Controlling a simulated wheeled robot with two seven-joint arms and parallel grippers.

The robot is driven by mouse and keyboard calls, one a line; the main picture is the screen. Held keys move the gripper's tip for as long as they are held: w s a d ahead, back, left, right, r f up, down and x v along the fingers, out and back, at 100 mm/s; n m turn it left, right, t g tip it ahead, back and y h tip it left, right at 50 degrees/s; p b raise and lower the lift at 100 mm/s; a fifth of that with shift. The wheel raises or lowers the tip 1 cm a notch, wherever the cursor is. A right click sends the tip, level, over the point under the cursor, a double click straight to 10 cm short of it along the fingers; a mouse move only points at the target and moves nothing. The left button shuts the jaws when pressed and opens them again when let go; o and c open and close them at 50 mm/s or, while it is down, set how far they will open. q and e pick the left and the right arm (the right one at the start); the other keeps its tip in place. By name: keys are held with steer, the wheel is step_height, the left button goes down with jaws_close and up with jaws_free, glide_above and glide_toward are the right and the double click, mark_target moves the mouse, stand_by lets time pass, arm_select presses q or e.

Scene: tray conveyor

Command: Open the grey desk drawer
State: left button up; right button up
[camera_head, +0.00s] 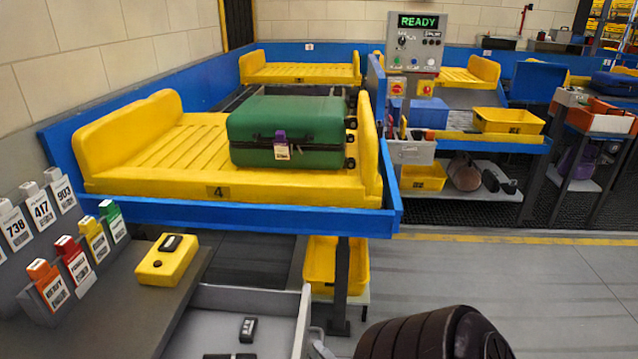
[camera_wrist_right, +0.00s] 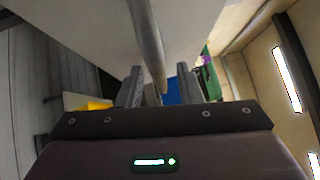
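The grey desk drawer (camera_head: 235,299) stands pulled out from under the desk in the head view, its inside showing. Two small dark items (camera_head: 248,328) lie in it. Its front panel (camera_head: 303,320) is on the right, with part of the handle (camera_head: 317,335) near the bottom edge. In the right wrist view the handle bar (camera_wrist_right: 149,45) runs down from the top between the fingers of my right gripper (camera_wrist_right: 162,88). The fingers stand apart, with blue showing through a gap beside the bar. My left gripper is in neither view.
The grey desk top (camera_head: 110,310) carries a yellow box (camera_head: 167,262) and several coloured tags. Behind it, a green suitcase (camera_head: 287,133) lies on a yellow tray (camera_head: 140,187) on the blue-edged conveyor (camera_head: 250,217). Open floor (camera_head: 500,285) lies to the right.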

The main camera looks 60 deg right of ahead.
steer(key=v, duration=0.7)
steer(key=shift+b, duration=0.35)
steer(key=shift+f, duration=0.1)
